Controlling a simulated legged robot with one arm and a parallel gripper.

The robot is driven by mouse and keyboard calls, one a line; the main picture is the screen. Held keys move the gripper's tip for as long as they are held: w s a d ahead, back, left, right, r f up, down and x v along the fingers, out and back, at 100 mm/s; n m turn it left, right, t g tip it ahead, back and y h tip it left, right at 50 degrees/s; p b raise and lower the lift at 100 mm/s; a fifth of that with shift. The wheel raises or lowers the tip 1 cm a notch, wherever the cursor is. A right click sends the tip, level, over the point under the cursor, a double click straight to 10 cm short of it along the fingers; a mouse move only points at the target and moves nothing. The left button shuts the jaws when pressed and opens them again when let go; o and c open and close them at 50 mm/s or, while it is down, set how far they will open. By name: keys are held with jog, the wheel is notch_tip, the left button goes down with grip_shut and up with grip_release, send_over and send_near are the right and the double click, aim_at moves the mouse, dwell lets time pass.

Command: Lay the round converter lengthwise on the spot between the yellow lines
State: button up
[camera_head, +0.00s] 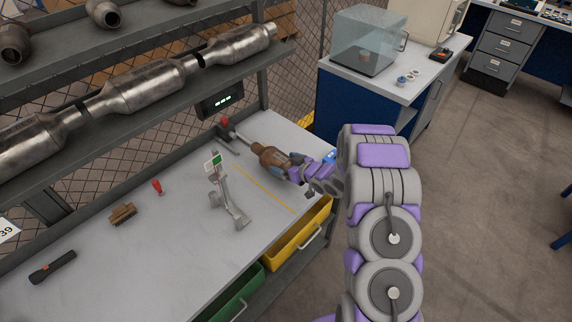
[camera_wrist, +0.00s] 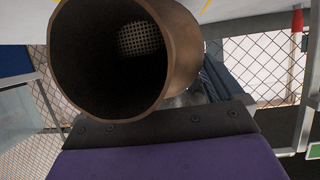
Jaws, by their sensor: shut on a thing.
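The round converter (camera_head: 270,155) is brown and metallic in the head view, over the far right part of the grey workbench (camera_head: 180,225). My gripper (camera_head: 292,163) is shut on it from the right. In the wrist view the converter's open round end (camera_wrist: 125,55) faces the camera, with a mesh core inside. One yellow line (camera_head: 265,191) shows on the bench, in front of and below the converter. A second line is not clear in the head view. Whether the converter touches the bench, I cannot tell.
A grey stand with a green-and-white card (camera_head: 230,200) stands left of the yellow line. A red-handled clamp (camera_head: 226,128) is behind the converter. A brush (camera_head: 122,214) and flashlight (camera_head: 52,267) lie further left. Shelves (camera_head: 150,110) with large exhaust parts overhang the back.

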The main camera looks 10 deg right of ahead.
notch_tip(320, 180, down, 2)
jog(key=shift+f+b, duration=0.15)
jog(key=shift+b, duration=0.15)
jog(key=o, duration=1.7)
